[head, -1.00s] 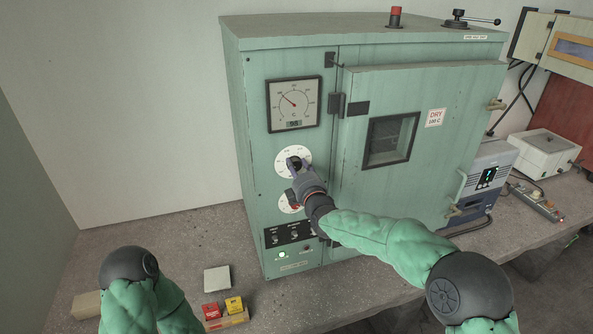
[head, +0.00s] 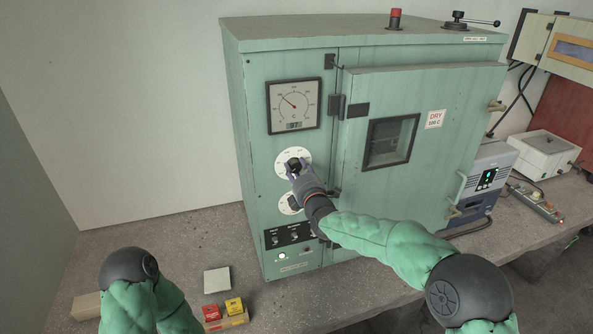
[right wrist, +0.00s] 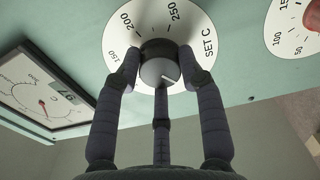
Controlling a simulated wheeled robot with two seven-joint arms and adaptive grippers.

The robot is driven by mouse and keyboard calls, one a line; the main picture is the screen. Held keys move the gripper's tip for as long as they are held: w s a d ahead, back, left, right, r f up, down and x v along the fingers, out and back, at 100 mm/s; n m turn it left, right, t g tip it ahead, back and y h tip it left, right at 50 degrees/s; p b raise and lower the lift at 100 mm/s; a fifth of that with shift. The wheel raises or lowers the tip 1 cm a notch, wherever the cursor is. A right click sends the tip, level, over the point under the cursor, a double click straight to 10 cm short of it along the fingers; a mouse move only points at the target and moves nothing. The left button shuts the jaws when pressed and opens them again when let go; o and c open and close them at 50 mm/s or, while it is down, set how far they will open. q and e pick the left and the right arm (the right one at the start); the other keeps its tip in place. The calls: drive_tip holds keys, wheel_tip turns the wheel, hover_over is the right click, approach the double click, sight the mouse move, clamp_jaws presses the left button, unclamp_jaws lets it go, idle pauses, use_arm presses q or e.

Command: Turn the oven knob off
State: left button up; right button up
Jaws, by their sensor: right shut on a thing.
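The green oven (head: 290,240) stands on the bench with its door shut. Its upper knob (head: 293,165) is dark and sits on a white dial (head: 281,158). In the right wrist view the knob (right wrist: 160,66) shows a light pointer line, and its dial (right wrist: 122,50) reads 150, 200, 250 and SET C. My right gripper (head: 295,170) is shut on this knob, with fingers on both sides of it (right wrist: 164,75). A lower white dial (head: 285,204) is partly hidden behind my right gripper. My left arm shows at the lower left; its gripper is out of view.
A gauge (head: 294,104) sits above the knob, its display seeming to read 97. Switches (head: 288,236) and a lit green lamp (head: 282,256) sit below. Red and yellow boxes (head: 222,308) and a pale square (head: 217,280) lie on the bench (head: 180,250). The bench's left part is mostly clear.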

drive_tip(key=shift+f, duration=0.3)
drive_tip(key=o, duration=1.1)
drive_tip(key=shift+d, duration=0.15)
drive_tip(key=shift+o, duration=0.2)
drive_tip(key=shift+r, duration=0.15)
drive_tip(key=shift+r, duration=0.1)
drive_tip(key=v, duration=1.2)
